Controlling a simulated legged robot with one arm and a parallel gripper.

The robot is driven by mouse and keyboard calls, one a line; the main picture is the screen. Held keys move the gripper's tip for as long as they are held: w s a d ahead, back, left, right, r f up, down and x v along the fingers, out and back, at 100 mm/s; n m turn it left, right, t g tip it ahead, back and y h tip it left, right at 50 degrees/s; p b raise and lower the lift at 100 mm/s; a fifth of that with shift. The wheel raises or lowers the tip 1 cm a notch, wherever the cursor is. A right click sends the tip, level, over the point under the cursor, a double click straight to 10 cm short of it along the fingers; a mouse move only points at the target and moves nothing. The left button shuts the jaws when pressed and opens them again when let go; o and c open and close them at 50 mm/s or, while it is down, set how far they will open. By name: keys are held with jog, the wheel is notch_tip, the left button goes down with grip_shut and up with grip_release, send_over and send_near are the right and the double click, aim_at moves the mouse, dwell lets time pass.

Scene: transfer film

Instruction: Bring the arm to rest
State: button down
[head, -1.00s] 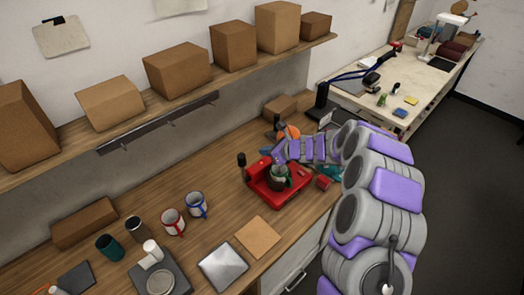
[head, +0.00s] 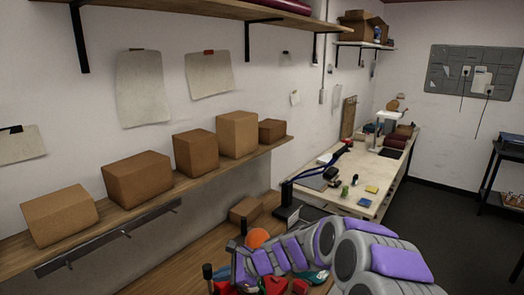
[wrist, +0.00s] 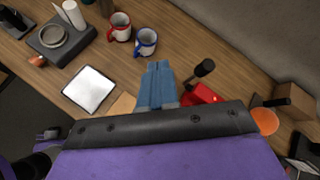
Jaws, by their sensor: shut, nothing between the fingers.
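My arm (head: 310,255) reaches in from the lower right of the head view, its grey and purple links bent over the wooden counter. In the wrist view my gripper (wrist: 159,66) shows as two blue fingers lying side by side, shut with nothing between them. I cannot make out the fingertips in the head view, where the bottom edge and my arm cut off the counter.
A shelf with boxes (head: 136,178) runs along the wall.

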jog(key=s+d+n+g+h+b, duration=0.1)
jog(key=s+d+n+b, duration=0.15)
jog(key=s, duration=0.25)
jog(key=s+d+f+n+g+h+b, duration=0.1)
jog(key=s+n, duration=0.2)
jog(key=s, duration=0.2)
jog(key=s+d+n+g+h+b, duration=0.1)
jog(key=s+n+b, duration=0.1)
jog(key=s, duration=0.4)
jog(key=s+d+f+n+h+b, duration=0.4)
jog(key=s+d+f, duration=0.1)
jog(key=s+d, duration=0.5)
jog(key=s+d+f+n+g+h+b, duration=0.1)
jog(key=s+d+f+n+h+b, duration=0.2)
jog(key=s+d, duration=0.7)
jog(key=s+f+n+b, duration=0.1)
jog(key=s+f+b, duration=0.1)
jog(key=s, duration=0.1)
jog(key=shift+s+d+h, duration=0.35)
jog(key=shift+s+h, duration=0.05)
